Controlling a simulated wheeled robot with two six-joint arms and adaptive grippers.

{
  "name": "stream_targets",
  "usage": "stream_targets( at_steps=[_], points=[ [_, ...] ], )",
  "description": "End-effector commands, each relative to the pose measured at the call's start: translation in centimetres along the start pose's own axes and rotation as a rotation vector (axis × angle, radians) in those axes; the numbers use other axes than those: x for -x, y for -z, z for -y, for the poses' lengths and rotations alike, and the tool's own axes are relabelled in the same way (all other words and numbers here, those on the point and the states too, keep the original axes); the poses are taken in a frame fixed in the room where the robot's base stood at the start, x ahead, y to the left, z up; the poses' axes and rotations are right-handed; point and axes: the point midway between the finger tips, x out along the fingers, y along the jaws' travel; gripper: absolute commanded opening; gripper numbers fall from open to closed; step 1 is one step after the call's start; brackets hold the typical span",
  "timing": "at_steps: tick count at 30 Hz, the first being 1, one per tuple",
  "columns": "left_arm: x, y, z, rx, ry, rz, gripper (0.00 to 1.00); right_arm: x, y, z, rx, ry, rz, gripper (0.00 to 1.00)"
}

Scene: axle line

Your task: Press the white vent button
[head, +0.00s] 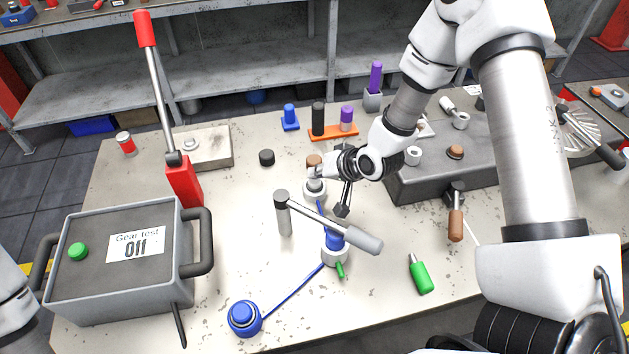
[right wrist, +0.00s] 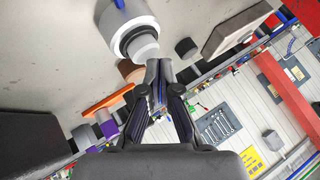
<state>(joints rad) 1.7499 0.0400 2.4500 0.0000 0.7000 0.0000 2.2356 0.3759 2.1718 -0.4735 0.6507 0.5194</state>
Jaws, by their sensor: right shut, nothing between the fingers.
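The white vent button (right wrist: 146,50) shows in the right wrist view as a small white cap on a grey-and-white round housing. In the head view the white housing (head: 314,194) stands at the middle of the bench, partly covered by my gripper. My right gripper (head: 319,173) is shut and empty, with its fingertips right at the button. In the right wrist view its closed fingertips (right wrist: 159,66) are beside the white cap; I cannot tell whether they touch it. My left gripper is out of view.
A grey lever with a pale handle (head: 365,239) stands just in front of the housing. A grey "Gear test Off" box (head: 120,292) and a red lever (head: 184,182) are at left. A black puck (head: 266,157) and an orange rack (head: 333,133) are behind.

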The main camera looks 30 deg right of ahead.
Motion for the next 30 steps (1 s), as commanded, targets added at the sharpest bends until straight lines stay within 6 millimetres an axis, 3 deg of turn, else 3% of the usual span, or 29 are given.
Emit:
stream_targets(
  at_steps=[30],
  points=[
    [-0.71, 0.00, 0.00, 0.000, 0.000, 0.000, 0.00, -0.62, -0.46, -0.45, 0.000, 0.000, 0.000, 0.00]
  ],
)
